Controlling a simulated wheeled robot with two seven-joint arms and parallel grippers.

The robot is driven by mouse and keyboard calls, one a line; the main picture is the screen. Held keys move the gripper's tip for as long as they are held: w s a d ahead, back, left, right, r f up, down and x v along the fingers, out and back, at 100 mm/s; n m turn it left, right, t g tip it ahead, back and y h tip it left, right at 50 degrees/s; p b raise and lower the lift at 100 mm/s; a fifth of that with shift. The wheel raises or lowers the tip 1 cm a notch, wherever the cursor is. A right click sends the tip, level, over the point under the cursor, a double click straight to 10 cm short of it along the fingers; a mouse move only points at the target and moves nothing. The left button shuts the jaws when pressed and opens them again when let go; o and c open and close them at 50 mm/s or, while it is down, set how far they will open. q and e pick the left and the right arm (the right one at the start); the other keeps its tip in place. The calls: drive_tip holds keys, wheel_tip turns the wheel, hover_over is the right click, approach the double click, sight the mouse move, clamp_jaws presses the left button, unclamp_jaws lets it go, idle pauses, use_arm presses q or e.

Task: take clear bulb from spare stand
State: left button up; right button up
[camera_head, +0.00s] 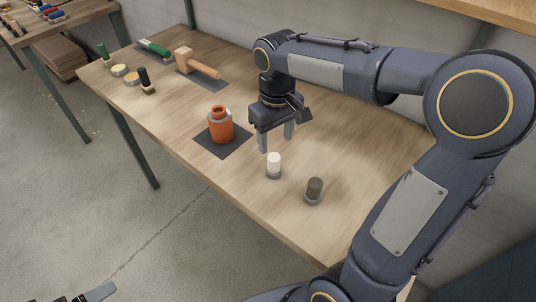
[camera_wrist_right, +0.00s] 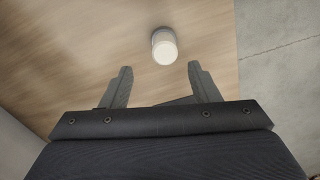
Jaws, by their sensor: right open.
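A pale, whitish bulb-like piece (camera_head: 274,159) stands upright in a small grey stand (camera_head: 274,174) on the workbench. It also shows in the right wrist view (camera_wrist_right: 164,48), beyond the fingertips and between their lines. A dark brown piece (camera_head: 315,185) stands in a similar grey stand in front and to the right. I cannot tell for certain which is the clear bulb. My right gripper (camera_head: 277,139) is open and empty, pointing down just behind and above the pale piece, apart from it. Part of what seems my left gripper (camera_head: 92,293) shows at the bottom left; its jaws are unclear.
An orange jar (camera_head: 220,124) stands on a dark mat (camera_head: 238,140) left of the right gripper. A wooden mallet (camera_head: 198,65), a green-handled tool (camera_head: 154,47), small tins and a brush lie farther back. The bench (camera_head: 270,220) is clear around the two stands.

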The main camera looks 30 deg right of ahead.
sight(274, 156)
drive_tip(key=shift+s+f, duration=0.15)
drive_tip(key=shift+f, duration=0.35)
drive_tip(key=shift+s+f, duration=0.15)
drive_tip(key=shift+f, duration=0.35)
drive_tip(key=shift+a+f, duration=0.15)
drive_tip(key=shift+f, duration=1.05)
drive_tip(key=shift+a+f, duration=0.15)
drive_tip(key=shift+f, duration=1)
drive_tip(key=c, duration=1)
drive_tip(key=shift+r, duration=0.1)
drive_tip(key=shift+c, duration=0.2)
